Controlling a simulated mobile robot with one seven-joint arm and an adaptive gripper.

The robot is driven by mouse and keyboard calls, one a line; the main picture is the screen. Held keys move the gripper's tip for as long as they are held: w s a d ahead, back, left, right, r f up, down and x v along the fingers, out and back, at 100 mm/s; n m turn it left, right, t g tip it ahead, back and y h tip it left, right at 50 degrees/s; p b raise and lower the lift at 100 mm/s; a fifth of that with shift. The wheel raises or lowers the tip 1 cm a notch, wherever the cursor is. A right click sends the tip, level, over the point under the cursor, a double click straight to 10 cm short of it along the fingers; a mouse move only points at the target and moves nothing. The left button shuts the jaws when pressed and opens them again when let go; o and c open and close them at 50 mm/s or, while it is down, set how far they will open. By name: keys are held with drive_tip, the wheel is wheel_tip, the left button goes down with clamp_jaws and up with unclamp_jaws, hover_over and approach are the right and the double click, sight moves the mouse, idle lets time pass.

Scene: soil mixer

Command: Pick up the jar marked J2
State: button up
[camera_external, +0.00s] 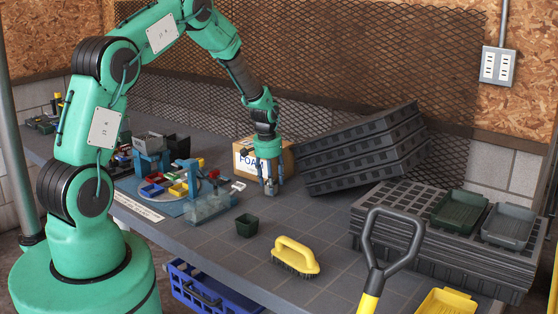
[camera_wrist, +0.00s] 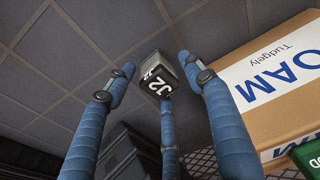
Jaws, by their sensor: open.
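The jar marked J2 (camera_wrist: 158,72) is a small grey container with a black label and white lettering. In the wrist view it stands on the grey tiled bench top among the tips of my three blue fingers, with the lettering turned around. My gripper (camera_external: 270,188) is open and points down at the bench, in front of the FOAM box in the external view. In the wrist view, gaps show between the jar and the left and right fingers; contact with the lower finger cannot be told. In the external view my fingers largely hide the jar.
The cardboard FOAM box (camera_external: 244,160) stands close behind my gripper. Stacked black trays (camera_external: 360,150) lean to its right. A blue turntable rig (camera_external: 185,185) is to the left. A dark green pot (camera_external: 246,226) and yellow brush (camera_external: 296,254) lie in front, with free bench around them.

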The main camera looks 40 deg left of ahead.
idle(0.3)
drive_tip(key=c, duration=1.1)
drive_tip(key=shift+r, duration=0.2)
drive_tip(key=shift+r, duration=0.55)
wheel_tip(320, 180, up, 2)
drive_tip(key=shift+r+p, duration=0.15)
drive_tip(key=shift+p, duration=0.5)
drive_tip(key=s+d+r+p, duration=0.1)
drive_tip(key=s+d+p, duration=0.1)
drive_tip(key=s, duration=1.4)
drive_tip(key=shift+w+d+r, duration=0.1)
